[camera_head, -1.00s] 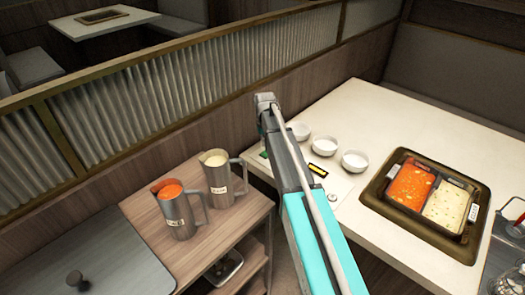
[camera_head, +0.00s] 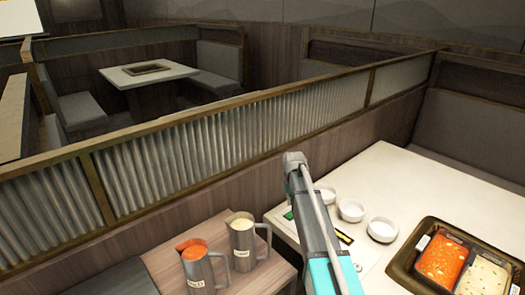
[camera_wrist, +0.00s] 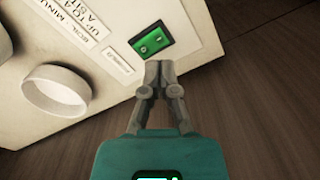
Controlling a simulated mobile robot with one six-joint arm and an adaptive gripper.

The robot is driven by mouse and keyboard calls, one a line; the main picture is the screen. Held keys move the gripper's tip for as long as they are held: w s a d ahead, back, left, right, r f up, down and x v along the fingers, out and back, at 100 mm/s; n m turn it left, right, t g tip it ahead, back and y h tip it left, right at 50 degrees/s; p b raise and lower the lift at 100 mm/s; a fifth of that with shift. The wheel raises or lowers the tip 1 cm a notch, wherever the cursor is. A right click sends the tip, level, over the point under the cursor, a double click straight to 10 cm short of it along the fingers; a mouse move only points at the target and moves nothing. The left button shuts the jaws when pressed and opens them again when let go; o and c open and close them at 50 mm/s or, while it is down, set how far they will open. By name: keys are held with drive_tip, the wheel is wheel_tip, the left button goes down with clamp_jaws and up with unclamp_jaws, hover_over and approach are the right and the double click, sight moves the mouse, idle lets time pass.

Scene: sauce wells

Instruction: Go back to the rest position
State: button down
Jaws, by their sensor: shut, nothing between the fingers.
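My gripper (camera_wrist: 158,68) is shut and empty in the wrist view. In the head view my arm reaches up from the bottom to the near left edge of the white table (camera_head: 400,165); the fingers are hidden there.
Two metal jugs, one with red sauce (camera_head: 198,267) and one with pale sauce (camera_head: 242,243), stand on a wooden side stand left of my arm. Small white bowls (camera_head: 382,229) and a two-well pot (camera_head: 466,266) are on the table. A corrugated partition (camera_head: 215,145) runs behind.

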drive_tip(key=s+a+r+p, duration=0.1)
drive_tip(key=s+r+p, duration=0.1)
drive_tip(key=s, duration=1.2)
drive_tip(key=s+r+m+p, duration=0.1)
drive_tip(key=s+r+p, duration=0.2)
drive_tip(key=s, duration=1.1)
drive_tip(key=shift+a+r+p, duration=0.3)
drive_tip(key=shift+a+r, duration=0.05)
drive_tip(key=shift+r, duration=0.1)
wheel_tip(320, 180, up, 17)
drive_tip(key=p, duration=1.7)
drive_tip(key=shift+d, duration=0.1)
